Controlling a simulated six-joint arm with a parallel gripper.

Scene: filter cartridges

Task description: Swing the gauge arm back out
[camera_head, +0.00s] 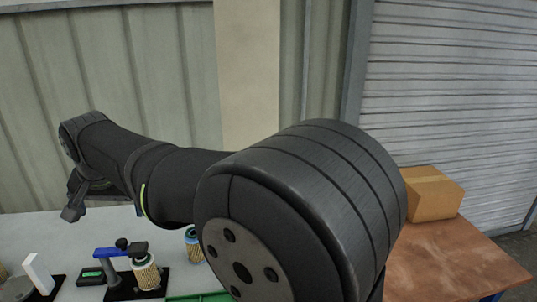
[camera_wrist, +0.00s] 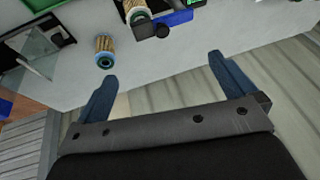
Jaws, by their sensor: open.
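The blue gauge arm (camera_head: 112,252) carries a black knob and a black end piece (camera_head: 138,248). That end piece sits over the top of a pleated filter cartridge (camera_head: 146,275) on a black base. The wrist view also shows the blue arm (camera_wrist: 180,17), its black end (camera_wrist: 146,30) and the cartridge (camera_wrist: 133,8) at the top edge. My gripper (camera_wrist: 163,68) is open and empty, its two blue fingers apart and clear of the gauge arm. In the head view my gripper (camera_head: 74,211) is at the left, above and behind the gauge; its fingers are hard to make out.
A green-screened readout (camera_head: 91,275) is left of the gauge. A white upright block (camera_head: 38,274) stands farther left. A cardboard box (camera_head: 432,193) is far right.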

